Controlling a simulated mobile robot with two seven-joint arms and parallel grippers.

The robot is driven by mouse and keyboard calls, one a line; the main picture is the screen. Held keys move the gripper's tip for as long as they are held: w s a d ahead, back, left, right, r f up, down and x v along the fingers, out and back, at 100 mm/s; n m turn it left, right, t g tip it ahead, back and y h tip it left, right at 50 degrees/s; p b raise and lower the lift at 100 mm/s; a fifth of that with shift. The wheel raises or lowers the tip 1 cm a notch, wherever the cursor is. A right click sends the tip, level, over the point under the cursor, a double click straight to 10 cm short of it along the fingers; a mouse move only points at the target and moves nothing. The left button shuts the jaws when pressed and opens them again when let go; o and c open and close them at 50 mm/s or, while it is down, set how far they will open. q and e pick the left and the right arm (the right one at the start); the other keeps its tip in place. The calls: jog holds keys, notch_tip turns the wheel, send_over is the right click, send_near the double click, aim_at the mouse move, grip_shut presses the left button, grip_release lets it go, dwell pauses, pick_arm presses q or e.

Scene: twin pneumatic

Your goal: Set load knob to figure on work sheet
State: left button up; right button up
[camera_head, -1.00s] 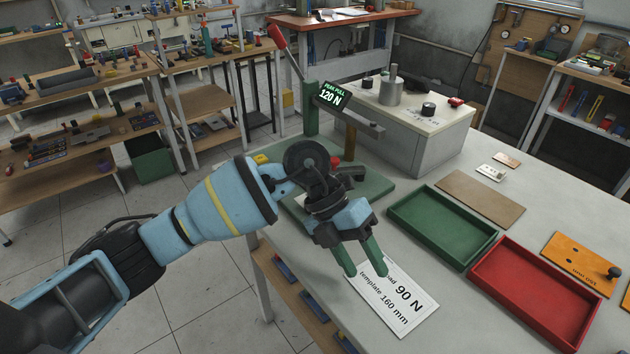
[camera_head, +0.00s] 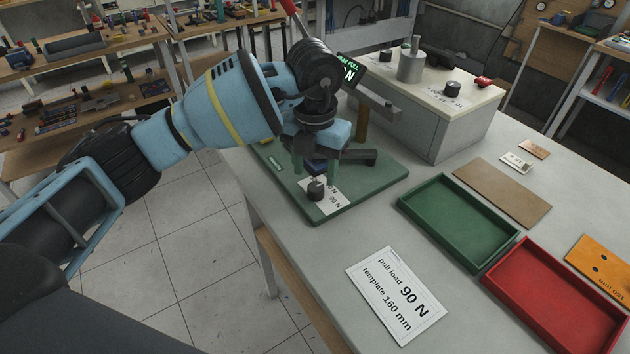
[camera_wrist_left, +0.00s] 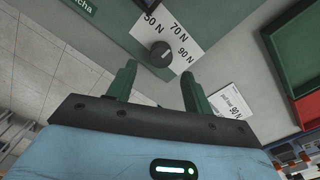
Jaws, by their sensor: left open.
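The load knob (camera_head: 316,190) is small and black, on a white scale card near the front of the green base plate (camera_head: 350,207). In the left wrist view the knob (camera_wrist_left: 161,54) sits among the marks 50 N, 70 N and 90 N; I cannot tell surely where its pale line points. My left gripper (camera_head: 311,172) is open just above and behind the knob, its green fingers (camera_wrist_left: 158,74) apart and not around it in the wrist view. The work sheet (camera_head: 397,295) lies flat on the bench and reads pull load 90 N, template 160 mm.
A green tray (camera_head: 460,222) and a red tray (camera_head: 553,297) lie to the right. A grey box (camera_head: 430,115) with dials and a metal weight stands behind. A peak pull display (camera_head: 351,68) is partly hidden by my arm. The bench around the sheet is clear.

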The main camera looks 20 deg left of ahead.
aim_at(315, 188)
pick_arm(q)
jog(key=shift+f, duration=2.1)
